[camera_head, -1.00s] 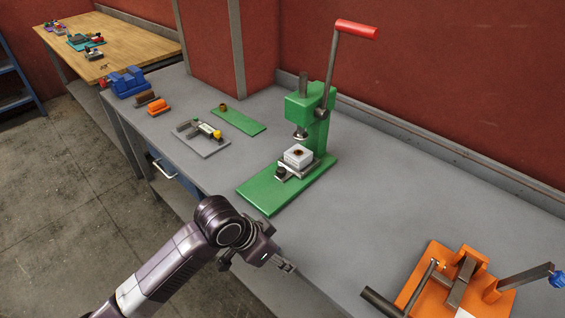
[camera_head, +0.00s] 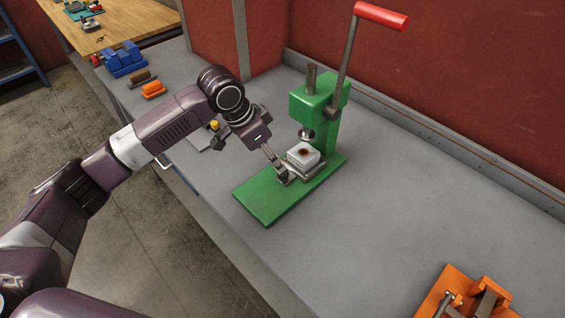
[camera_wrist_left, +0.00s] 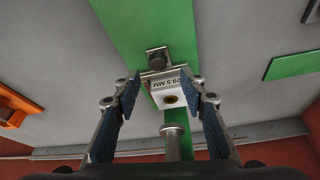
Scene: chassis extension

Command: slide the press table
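The green press (camera_head: 318,100) stands on the grey bench, its red-handled lever raised. Its press table, a small metal slide (camera_head: 314,173), sits on the green base plate (camera_head: 263,203) and carries a white block (camera_head: 303,155) with a dark round hole. In the left wrist view the white block (camera_wrist_left: 170,96) reads "29.5 MM", with a dark metal knob (camera_wrist_left: 157,57) on the slide beside it. My left gripper (camera_head: 278,172) is at the front of the press table. My right gripper is not in view.
An orange fixture (camera_head: 468,297) stands at the bench's near right. A grey plate (camera_head: 197,142) is partly hidden behind my left arm. The bench right of the press is clear.

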